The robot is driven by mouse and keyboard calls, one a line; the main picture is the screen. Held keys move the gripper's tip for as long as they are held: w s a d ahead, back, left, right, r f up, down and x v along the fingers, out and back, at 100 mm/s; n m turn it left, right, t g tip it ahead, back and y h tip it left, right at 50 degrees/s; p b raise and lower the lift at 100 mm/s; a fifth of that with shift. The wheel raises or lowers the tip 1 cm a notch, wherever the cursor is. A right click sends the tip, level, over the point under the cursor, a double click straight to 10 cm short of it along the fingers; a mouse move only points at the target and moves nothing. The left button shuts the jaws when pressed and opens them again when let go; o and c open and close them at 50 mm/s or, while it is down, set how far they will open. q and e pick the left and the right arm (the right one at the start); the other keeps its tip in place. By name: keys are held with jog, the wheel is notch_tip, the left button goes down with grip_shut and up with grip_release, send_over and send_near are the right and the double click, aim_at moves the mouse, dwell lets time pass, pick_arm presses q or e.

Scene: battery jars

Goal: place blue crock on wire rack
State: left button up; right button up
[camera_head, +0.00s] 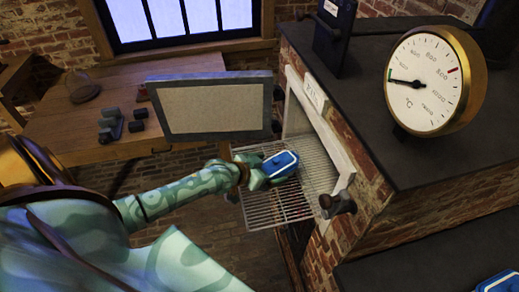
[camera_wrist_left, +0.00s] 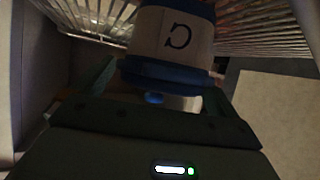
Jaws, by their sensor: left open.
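The blue crock (camera_head: 281,163) is over the wire rack (camera_head: 268,212), at its inner part by the kiln mouth. It looks as if it rests on the rack, though its underside is hidden. In the left wrist view the crock (camera_wrist_left: 172,40) shows a pale band with a dark letter between blue ends. My left gripper (camera_head: 266,172) is at the crock's near-left side. In the wrist view its open fingers (camera_wrist_left: 160,85) lie on either side of the crock's near blue end. The rack bars also show there (camera_wrist_left: 262,35). My right gripper is not in view.
The brick kiln (camera_head: 345,130) stands right of the rack, with a dial gauge (camera_head: 428,82) on top. A framed door panel (camera_head: 210,106) stands open behind my gripper. Another blue item (camera_head: 499,283) is at the bottom right. A wooden table (camera_head: 100,110) is at the left.

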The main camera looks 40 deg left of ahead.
pick_arm(q)
jog(key=p+v, duration=0.2)
jog(key=v, duration=0.9)
jog(key=shift+s, duration=0.25)
jog(key=shift+r, duration=0.1)
